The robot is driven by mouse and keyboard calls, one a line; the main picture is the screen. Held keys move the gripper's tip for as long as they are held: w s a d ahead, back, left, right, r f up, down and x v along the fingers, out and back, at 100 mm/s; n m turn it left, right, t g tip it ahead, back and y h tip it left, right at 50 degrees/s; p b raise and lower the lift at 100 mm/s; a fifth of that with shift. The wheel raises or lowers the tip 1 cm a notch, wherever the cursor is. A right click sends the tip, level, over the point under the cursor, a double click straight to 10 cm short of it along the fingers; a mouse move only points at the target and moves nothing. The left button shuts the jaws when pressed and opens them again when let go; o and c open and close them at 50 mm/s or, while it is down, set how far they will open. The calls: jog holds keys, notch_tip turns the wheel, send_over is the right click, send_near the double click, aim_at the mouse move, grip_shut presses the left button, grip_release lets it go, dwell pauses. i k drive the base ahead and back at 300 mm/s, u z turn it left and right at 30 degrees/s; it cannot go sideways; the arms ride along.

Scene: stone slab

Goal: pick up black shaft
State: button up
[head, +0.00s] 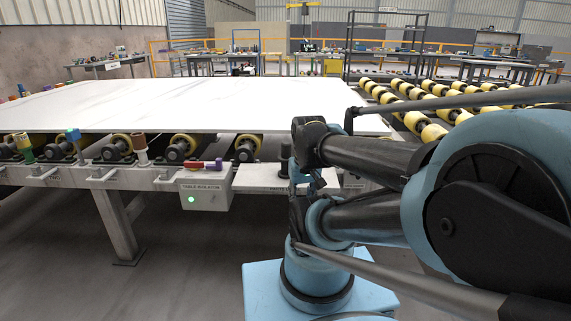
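A small dark upright piece (284,158) stands at the right end of the pale ledge in front of the slab, just left of my arm. It may be the black shaft, but it is small and partly covered by my arm, so I cannot be sure. My folded arm fills the right side of the head view. My gripper's fingers cannot be made out among the dark arm parts, so whether it is open or shut does not show.
A large white slab (200,105) lies on a roller table. Its front rail holds a control box (204,194) with a green light, a red and purple piece (205,166) and several coloured cylinders. Yellow rollers (415,120) stand right. The floor at front left is clear.

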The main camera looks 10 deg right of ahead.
aim_at(284, 158)
jog(key=u, duration=1.7)
jog(key=k, duration=2)
jog(key=z, duration=0.95)
jog(key=i, duration=1)
jog(key=u, duration=0.05)
